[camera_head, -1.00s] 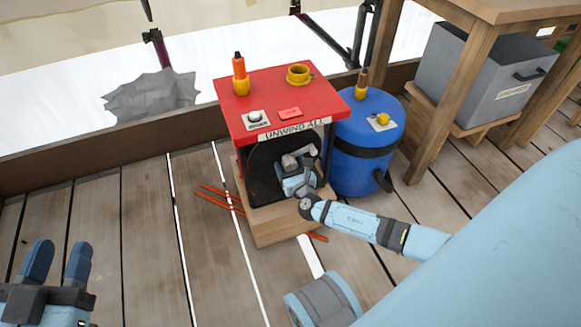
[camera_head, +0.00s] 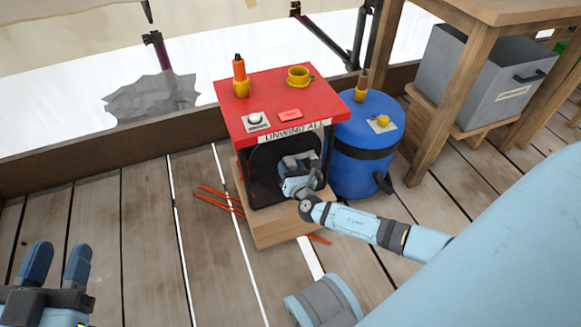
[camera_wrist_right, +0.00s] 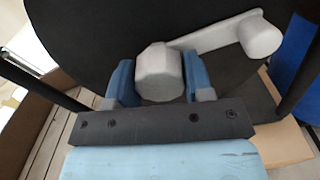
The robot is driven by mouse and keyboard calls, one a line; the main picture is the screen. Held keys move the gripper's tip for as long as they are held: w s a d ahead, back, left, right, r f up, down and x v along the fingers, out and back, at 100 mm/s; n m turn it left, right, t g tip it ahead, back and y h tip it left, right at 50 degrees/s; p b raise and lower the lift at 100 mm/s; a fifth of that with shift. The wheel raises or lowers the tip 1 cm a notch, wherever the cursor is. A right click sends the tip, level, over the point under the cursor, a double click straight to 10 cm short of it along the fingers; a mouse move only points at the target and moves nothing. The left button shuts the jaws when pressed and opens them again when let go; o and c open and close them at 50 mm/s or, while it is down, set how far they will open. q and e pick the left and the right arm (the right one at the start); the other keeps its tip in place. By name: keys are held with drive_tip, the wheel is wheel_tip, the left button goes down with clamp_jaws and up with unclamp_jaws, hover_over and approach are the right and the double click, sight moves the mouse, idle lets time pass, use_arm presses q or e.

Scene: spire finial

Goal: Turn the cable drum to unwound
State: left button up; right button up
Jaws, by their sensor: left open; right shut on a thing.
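The cable drum (camera_head: 266,172) shows as a black disc in the front of the red-topped stand labelled "UNWIND ALL" (camera_head: 295,132). In the right wrist view the drum's black face (camera_wrist_right: 110,40) fills the back, with a grey crank arm (camera_wrist_right: 215,35) running right to a rounded end. My right gripper (camera_head: 297,166) reaches in at the drum's right side. In the wrist view its blue fingers (camera_wrist_right: 157,78) are shut on a grey faceted knob (camera_wrist_right: 156,62) at the crank's left end. My left gripper (camera_head: 57,258) is open and empty at lower left.
A blue barrel (camera_head: 358,175) is close on the right. Orange rods (camera_head: 218,201) lie on the planks at left.

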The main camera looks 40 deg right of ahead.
use_arm(q)
drive_tip(key=shift+a+f, duration=0.1)
drive_tip(key=shift+f, duration=0.05)
use_arm(e)
drive_tip(key=o, duration=1.3)
drive_tip(key=shift+s, duration=0.3)
use_arm(q)
drive_tip(key=s+n+p, duration=0.1)
drive_tip(key=p, duration=0.1)
drive_tip(key=s+d+n+g+p, duration=0.1)
drive_tip(key=p, duration=0.1)
drive_tip(key=shift+d+f+n+g+y, duration=0.2)
drive_tip(key=shift+f+n+g+y, duration=0.1)
drive_tip(key=shift+f+n, duration=0.1)
use_arm(e)
drive_tip(key=v, duration=1.3)
drive_tip(key=shift+s+a, duration=0.1)
drive_tip(key=shift+a, duration=0.05)
use_arm(q)
drive_tip(key=shift+w+r, duration=0.1)
drive_tip(key=shift+r, duration=0.15)
